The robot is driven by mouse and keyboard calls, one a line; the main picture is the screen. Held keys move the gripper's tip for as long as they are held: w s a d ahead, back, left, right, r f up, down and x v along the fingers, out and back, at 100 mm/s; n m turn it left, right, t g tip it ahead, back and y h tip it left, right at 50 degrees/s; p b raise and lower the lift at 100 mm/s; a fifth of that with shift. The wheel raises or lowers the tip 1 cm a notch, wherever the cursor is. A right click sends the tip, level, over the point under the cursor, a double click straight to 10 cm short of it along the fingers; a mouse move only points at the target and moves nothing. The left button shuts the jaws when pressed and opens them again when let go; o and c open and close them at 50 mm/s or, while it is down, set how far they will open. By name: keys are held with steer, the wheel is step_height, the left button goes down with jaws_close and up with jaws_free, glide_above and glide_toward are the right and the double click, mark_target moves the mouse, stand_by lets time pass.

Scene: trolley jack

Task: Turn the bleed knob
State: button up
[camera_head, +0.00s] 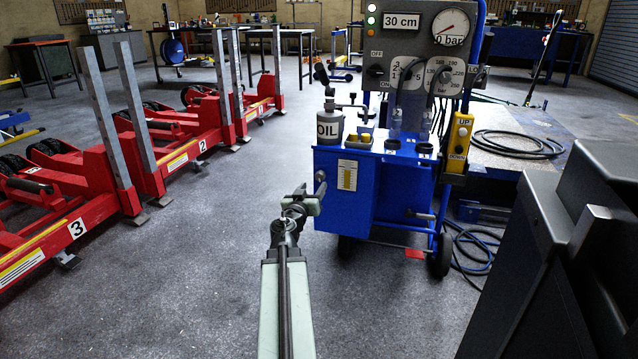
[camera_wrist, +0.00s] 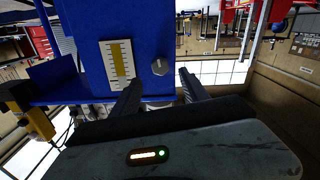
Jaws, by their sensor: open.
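The bleed knob is a small grey round knob (camera_wrist: 160,66) on the blue cabinet face, beside the gauge plate, in the wrist view. In the head view it shows small and grey (camera_head: 320,176) at the left of the blue cart's front. My gripper (camera_wrist: 160,78) is open, its two dark fingers pointing toward the cabinet with the knob between and just beyond their tips. They look apart from the knob; the exact gap is hard to judge. In the head view my gripper (camera_head: 313,191) is just in front of the knob, its fingers small and unclear.
The blue cart (camera_head: 385,190) carries an oil can (camera_head: 330,128), a pressure panel (camera_head: 418,50) and a yellow pendant (camera_head: 459,140). Red column lifts (camera_head: 100,190) stand at left. Hoses (camera_head: 470,245) lie on the floor at right. Floor at left of my arm is clear.

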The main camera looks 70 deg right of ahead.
mark_target(319, 178)
steer(key=d, duration=0.7)
steer(key=shift+w, duration=0.25)
steer(key=shift+c, duration=0.3)
